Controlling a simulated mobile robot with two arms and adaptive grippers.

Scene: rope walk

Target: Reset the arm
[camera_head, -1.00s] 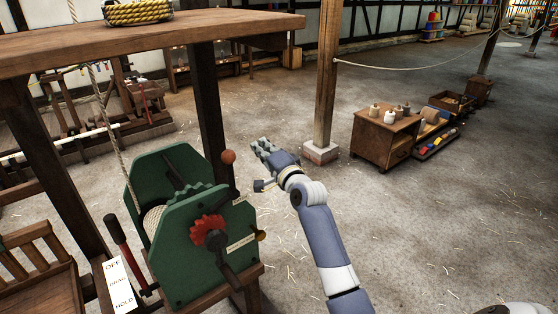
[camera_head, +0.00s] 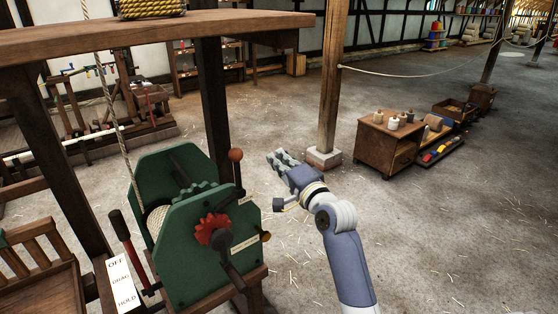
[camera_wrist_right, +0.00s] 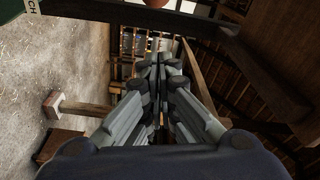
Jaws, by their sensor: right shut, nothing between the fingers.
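My right gripper (camera_head: 279,158) is shut and empty in the head view, held in the air to the right of the green winch (camera_head: 195,262). The winch has a red ratchet wheel (camera_head: 211,229), a dark lever with an orange-brown ball knob (camera_head: 235,155), and a rope (camera_head: 120,140) running up from its drum. The gripper is apart from the winch and its lever. In the right wrist view the closed fingers (camera_wrist_right: 157,75) point away from the camera with nothing held. My left gripper is not in view.
A wooden beam frame (camera_head: 150,38) carries a yellow rope coil (camera_head: 152,8). A post (camera_head: 328,85) on a pale block stands beyond the gripper. A small cabinet (camera_head: 385,150) with spools stands to the right. A lever with an OFF/DRAG/HOLD plate (camera_head: 122,283) is at lower left.

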